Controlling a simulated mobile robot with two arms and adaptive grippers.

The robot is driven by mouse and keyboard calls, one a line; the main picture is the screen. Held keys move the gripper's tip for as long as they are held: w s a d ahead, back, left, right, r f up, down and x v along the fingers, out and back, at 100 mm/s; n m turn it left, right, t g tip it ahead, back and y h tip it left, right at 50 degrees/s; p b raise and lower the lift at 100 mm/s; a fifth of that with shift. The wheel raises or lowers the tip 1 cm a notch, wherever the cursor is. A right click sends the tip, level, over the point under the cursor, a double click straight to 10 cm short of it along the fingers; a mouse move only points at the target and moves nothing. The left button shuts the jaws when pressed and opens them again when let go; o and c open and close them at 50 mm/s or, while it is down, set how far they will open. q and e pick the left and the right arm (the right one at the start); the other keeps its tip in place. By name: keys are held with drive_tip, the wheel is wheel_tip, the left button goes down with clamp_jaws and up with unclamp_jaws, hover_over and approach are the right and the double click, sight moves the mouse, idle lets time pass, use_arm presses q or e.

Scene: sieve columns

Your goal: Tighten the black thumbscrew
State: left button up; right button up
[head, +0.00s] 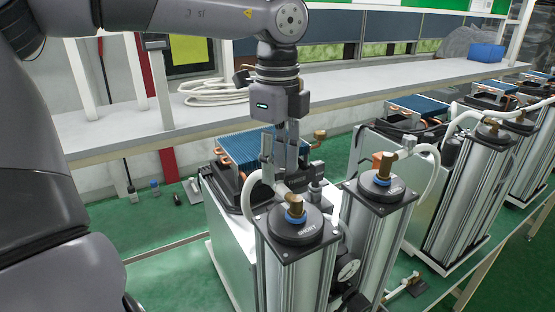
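My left gripper (279,172) points straight down over the nearest column unit, just behind the left column's top cap (295,226). Its two grey fingers show side by side with a narrow gap. Their tips reach down near the brass elbow and white hose, and I cannot see whether anything is between them. A small black knob (316,190), possibly the black thumbscrew, stands just right of the fingertips, near the cap. I cannot confirm that it is the thumbscrew. My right gripper is not in view.
A second column with a black cap (381,188) stands close on the right. A blue finned cooler (247,148) lies behind the fingers. A pressure gauge (348,270) sits between the columns. More units stand to the right.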

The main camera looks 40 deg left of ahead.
use_arm(q)
drive_tip(key=shift+c, duration=1.2)
clamp_jaws()
